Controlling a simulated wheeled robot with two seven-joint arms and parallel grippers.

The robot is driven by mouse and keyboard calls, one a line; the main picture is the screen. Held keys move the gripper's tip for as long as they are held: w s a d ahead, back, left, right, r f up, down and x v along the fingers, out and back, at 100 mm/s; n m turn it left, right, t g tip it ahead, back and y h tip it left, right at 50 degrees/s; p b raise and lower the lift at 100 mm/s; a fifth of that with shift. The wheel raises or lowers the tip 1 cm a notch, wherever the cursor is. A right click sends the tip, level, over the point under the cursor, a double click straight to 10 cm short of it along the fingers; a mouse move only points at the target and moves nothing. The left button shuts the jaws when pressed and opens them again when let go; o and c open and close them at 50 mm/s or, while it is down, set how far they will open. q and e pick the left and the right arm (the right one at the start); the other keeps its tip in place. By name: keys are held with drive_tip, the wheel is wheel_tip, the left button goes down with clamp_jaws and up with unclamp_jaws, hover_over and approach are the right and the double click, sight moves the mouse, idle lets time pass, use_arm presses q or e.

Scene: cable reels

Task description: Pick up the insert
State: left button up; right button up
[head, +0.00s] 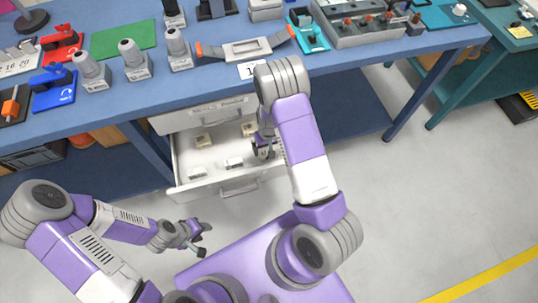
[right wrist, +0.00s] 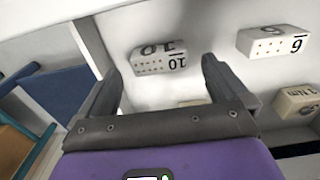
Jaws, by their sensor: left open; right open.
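An open white drawer (head: 228,184) under the blue workbench holds several small pale inserts, one (head: 203,140) at its back left and one (head: 234,162) nearer the front. My right gripper (head: 264,148) reaches into the drawer's right side; my arm partly hides that area. In the right wrist view, my right gripper (right wrist: 162,72) is open and empty. An insert marked 10 (right wrist: 158,58) lies ahead between its fingertips, with no clear contact. Two more marked inserts (right wrist: 273,42) (right wrist: 297,100) lie to the right. Another is mostly hidden behind the gripper's palm. My left gripper (head: 197,238) is open and empty above the floor.
The blue workbench (head: 215,85) above the drawer carries grey devices, a tray with orange handles (head: 246,49), red and blue fixtures, and a green mat (head: 123,40). The drawer's walls stand close around my right gripper. The floor (head: 420,200) to the right is clear.

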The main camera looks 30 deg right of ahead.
wheel_tip(320, 180, down, 3)
drive_tip(key=shift+f+b, duration=0.2)
drive_tip(key=shift+b, duration=0.25)
drive_tip(key=shift+r, duration=0.1)
drive_tip(key=c, duration=1.1)
